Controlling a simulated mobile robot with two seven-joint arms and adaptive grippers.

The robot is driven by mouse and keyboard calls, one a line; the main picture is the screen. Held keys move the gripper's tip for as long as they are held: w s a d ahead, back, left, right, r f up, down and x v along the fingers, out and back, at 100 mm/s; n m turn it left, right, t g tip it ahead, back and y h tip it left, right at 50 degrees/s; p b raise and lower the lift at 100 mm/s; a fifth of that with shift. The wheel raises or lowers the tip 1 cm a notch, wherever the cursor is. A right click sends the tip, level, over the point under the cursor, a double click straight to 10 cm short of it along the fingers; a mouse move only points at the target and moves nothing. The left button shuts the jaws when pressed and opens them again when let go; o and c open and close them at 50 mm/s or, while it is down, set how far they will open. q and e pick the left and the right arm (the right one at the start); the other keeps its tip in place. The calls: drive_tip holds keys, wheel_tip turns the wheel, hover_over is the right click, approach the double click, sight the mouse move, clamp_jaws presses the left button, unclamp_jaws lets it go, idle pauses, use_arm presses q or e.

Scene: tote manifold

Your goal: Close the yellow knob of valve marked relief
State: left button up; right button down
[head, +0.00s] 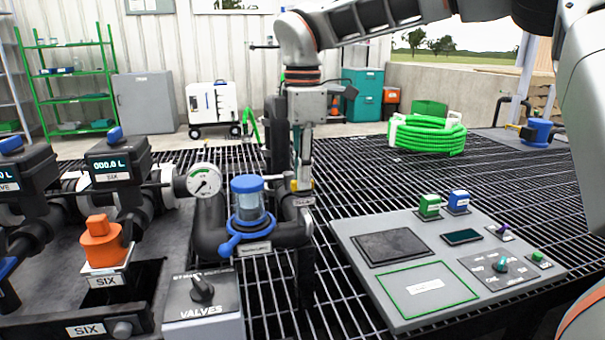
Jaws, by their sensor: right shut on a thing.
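The yellow knob (304,185) sits low on the pipework just right of the blue-capped clear filter (249,205). A small label (303,201) is just below the knob; I cannot read it clearly. My right gripper (302,183) points straight down from above and is shut on the yellow knob. Its fingers hide much of the knob, so the knob's turn position is hard to tell. My left gripper is not in view.
A pressure gauge (204,181) and grey pipes stand left of the knob. A valves switch box (203,305) is in front. A sloped control panel (400,290) lies to the right. A coiled green hose (428,133) rests on the grating behind.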

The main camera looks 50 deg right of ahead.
drive_tip(key=shift+f, duration=0.1)
idle(0.3)
drive_tip(key=c, duration=2.1)
unclamp_jaws()
wheel_tip(320, 180, up, 12)
